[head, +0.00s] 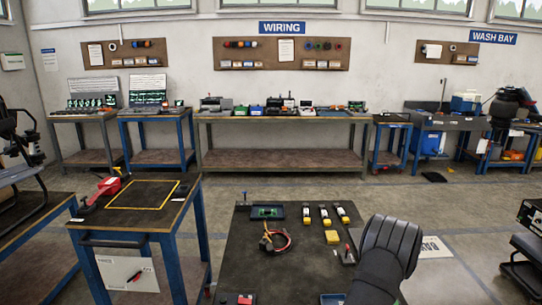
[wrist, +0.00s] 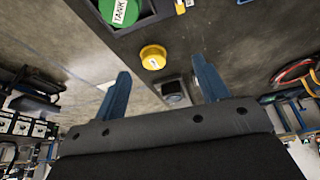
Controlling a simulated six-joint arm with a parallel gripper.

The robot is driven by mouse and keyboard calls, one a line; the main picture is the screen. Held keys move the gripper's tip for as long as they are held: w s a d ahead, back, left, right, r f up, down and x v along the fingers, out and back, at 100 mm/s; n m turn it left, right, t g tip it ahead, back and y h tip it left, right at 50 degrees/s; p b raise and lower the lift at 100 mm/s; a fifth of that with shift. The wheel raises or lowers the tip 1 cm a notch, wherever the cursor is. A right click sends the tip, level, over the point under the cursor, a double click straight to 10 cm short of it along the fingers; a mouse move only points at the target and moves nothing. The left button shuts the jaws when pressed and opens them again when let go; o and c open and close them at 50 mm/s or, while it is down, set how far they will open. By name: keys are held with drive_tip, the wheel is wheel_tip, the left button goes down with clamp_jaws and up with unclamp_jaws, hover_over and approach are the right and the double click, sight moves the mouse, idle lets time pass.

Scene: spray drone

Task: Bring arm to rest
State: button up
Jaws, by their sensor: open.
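My gripper (head: 392,245) is the dark grey shape at the right of the dark work table (head: 262,265) in the head view, where its fingers cannot be made out. In the wrist view, my gripper's two blue fingers (wrist: 162,80) stand wide apart with nothing held between them. A yellow round cap (wrist: 153,57) and a grey fitting (wrist: 175,92) show beyond the fingers, apart from them. A green cap marked TANK (wrist: 122,12) is at the top edge of that view. Part of the table is hidden behind my arm in the head view.
A side bench with a yellow outline (head: 143,194) stands left. Benches line the back wall; floor between is mostly clear.

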drive_tip(key=w+a+f+n, duration=0.1)
drive_tip(key=w+a+f, duration=0.3)
drive_tip(key=w+a, duration=0.1)
drive_tip(key=shift+w+y, duration=0.3)
drive_tip(key=shift+w, duration=0.55)
drive_tip(key=shift+r, duration=0.1)
drive_tip(key=o, duration=0.7)
drive_tip(key=shift+g+h, duration=0.6)
drive_tip(key=shift+h, duration=0.2)
drive_tip(key=a+v, duration=0.1)
drive_tip(key=v, duration=0.4)
drive_tip(key=a+v, duration=0.1)
drive_tip(key=v, duration=0.4)
drive_tip(key=s+a+v, duration=0.1)
drive_tip(key=v, duration=0.3)
drive_tip(key=shift+s+a, duration=0.15)
drive_tip(key=shift+a, duration=0.1)
drive_tip(key=s+a+r+h, duration=0.2)
drive_tip(key=s+a+r, duration=0.3)
drive_tip(key=s+r, duration=0.55)
drive_tip(key=shift+n+g, duration=0.3)
drive_tip(key=shift+g, duration=0.1)
drive_tip(key=x, duration=0.9)
drive_tip(key=shift+w+d, duration=0.25)
drive_tip(key=shift+w, duration=0.2)
drive_tip(key=shift+r, duration=0.1)
drive_tip(key=v, duration=1)
drive_tip(key=shift+w+a, duration=0.1)
drive_tip(key=shift+a, duration=0.1)
